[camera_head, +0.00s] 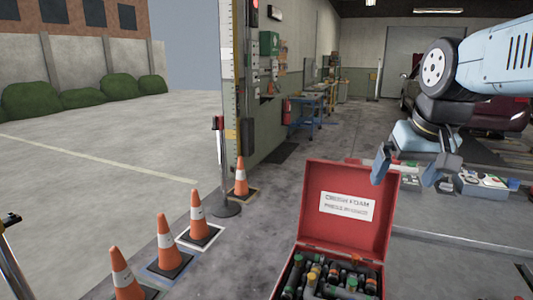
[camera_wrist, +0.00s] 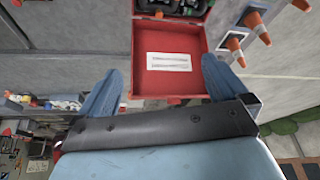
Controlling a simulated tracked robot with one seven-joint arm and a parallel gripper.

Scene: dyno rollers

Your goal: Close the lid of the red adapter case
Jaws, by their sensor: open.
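The red adapter case (camera_head: 326,251) stands at the bottom centre right of the head view, with its lid (camera_head: 347,208) raised upright. A white label (camera_head: 347,206) is on the lid's inner face. Several dark adapters with coloured caps (camera_head: 330,277) fill the case body. My gripper (camera_head: 411,178) is open and empty, up at the right of the lid in the head view. In the wrist view my gripper (camera_wrist: 163,85) has its two blue fingers spread, with the lid (camera_wrist: 170,73) showing between and beyond them. I cannot tell whether a finger touches the lid.
Several orange cones (camera_head: 167,244) stand on the floor left of the case. A post (camera_head: 222,165) with a round base stands behind them. Trays with small parts (camera_head: 486,183) lie behind my gripper at the right, near a dark red car (camera_head: 497,115).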

